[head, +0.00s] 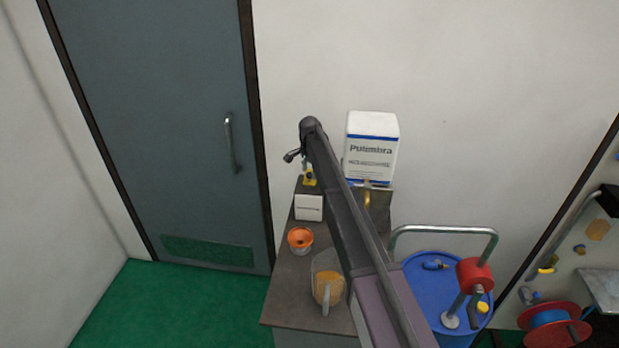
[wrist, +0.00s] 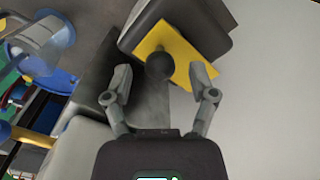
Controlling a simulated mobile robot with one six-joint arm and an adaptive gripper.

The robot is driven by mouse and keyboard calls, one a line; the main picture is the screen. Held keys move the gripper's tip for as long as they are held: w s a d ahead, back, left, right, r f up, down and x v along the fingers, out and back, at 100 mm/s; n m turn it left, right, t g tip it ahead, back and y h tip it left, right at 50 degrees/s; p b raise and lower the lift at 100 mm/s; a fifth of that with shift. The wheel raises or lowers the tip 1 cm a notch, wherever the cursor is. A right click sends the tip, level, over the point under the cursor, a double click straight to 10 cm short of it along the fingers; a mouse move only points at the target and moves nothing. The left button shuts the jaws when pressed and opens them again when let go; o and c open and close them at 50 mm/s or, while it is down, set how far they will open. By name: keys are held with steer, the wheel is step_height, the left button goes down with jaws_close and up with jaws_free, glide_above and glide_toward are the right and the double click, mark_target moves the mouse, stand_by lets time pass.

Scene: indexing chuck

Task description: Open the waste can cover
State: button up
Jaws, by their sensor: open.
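My gripper (wrist: 162,82) is open in the wrist view, its two grey fingers spread apart. A round dark knob (wrist: 158,66) shows between the fingertips, in front of a yellow panel (wrist: 176,52) on a dark box-like body (wrist: 205,25). This may be the waste can and its cover; I cannot tell for sure. Whether the fingers touch the knob is unclear; gaps show on both sides. In the head view my gripper (head: 295,156) is at the far end of my arm, above a small yellow item (head: 309,176) on the bench. The arm hides part of the bench.
The bench (head: 287,275) carries a white box (head: 309,207), an orange bowl (head: 300,237) and a clear jug (head: 327,280). A large white carton (head: 371,146) stands behind. A blue drum (head: 418,285) is at right. Open floor (head: 150,305) lies left, before a grey door (head: 165,120).

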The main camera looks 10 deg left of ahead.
steer(key=shift+f, duration=0.35)
jaws_close()
steer(key=shift+d, duration=0.2)
